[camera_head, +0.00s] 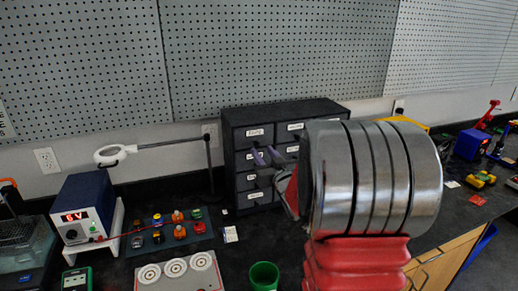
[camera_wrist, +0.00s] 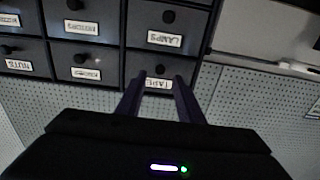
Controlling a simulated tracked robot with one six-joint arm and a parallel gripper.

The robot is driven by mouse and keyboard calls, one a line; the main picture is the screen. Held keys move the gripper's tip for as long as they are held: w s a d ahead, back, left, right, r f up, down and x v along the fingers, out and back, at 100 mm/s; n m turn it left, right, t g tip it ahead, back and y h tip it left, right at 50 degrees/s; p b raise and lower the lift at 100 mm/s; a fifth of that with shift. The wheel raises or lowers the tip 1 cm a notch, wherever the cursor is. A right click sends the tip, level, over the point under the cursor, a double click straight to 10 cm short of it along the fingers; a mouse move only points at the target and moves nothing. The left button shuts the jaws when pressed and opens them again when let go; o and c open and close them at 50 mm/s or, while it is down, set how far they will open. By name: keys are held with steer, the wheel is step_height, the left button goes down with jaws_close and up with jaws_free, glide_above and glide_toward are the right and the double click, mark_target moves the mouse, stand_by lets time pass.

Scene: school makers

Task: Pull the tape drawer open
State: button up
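The tape drawer (camera_wrist: 133,67) is closed, flush in the dark drawer cabinet (camera_head: 318,106). The wrist view looks upside down, with the drawer's label (camera_wrist: 158,83) below its round black knob (camera_wrist: 160,69). In the head view the drawer (camera_head: 240,139) seems to be the top left one. My gripper (camera_wrist: 162,78) is open, its two purple fingers apart, with the knob and label showing between the tips. I cannot tell whether the tips reach around the knob. In the head view the fingers (camera_head: 267,157) are in front of the cabinet's left column.
Neighbouring drawers include a lamps drawer (camera_wrist: 188,26) and a nuts drawer (camera_wrist: 32,68). A magnifier lamp (camera_head: 112,155), a blue power supply (camera_head: 84,208) and a green cup (camera_head: 264,276) stand on the dark bench. Pegboard (camera_head: 270,60) covers the wall behind.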

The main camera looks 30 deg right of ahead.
mark_target(257, 145)
steer(key=shift+x, duration=2.25)
steer(key=shift+c, duration=0.6)
jaws_close()
